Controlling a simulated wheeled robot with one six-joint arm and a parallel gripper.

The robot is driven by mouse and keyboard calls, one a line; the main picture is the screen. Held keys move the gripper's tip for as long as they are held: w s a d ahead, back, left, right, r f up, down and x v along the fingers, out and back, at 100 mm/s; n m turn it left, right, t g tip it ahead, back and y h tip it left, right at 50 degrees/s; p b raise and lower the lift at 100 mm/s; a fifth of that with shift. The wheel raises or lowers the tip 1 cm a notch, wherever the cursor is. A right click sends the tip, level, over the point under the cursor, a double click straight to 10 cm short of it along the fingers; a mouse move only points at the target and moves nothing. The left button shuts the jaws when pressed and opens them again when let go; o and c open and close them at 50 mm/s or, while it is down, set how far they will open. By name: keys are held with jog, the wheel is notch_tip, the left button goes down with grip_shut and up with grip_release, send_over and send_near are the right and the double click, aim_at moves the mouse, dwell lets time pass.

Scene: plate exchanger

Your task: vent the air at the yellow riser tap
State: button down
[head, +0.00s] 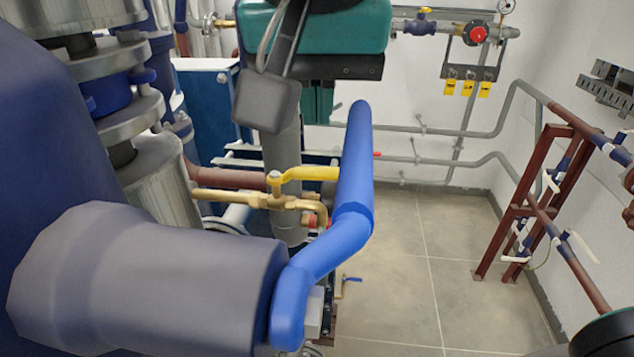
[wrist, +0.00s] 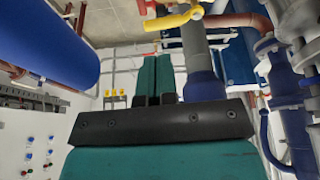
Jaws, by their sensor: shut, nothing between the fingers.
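The yellow riser tap has a yellow lever (head: 310,174) on a brass body (head: 275,201), in front of a grey riser pipe (head: 283,152). The lever points right, roughly in line with the brass body in the head view. Its right end is hidden behind a blue bent part. The yellow lever (wrist: 175,18) also shows at the top of the wrist view. My gripper (head: 318,122) is teal and hangs above the lever, clear of it in the head view. In the wrist view its fingers (wrist: 158,58) are together and empty, below and left of the lever.
Red-brown pipe frames (head: 520,215) stand by the right wall. A red valve knob (head: 478,35) and yellow tags (head: 467,88) are on the back wall. Steel flanges (head: 120,90) crowd the left. The tiled floor (head: 415,270) is open between the tap and the frames.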

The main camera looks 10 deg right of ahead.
aim_at(318, 168)
jog(key=x, duration=1)
jog(key=shift+f, duration=0.2)
jog(key=shift+a, duration=0.1)
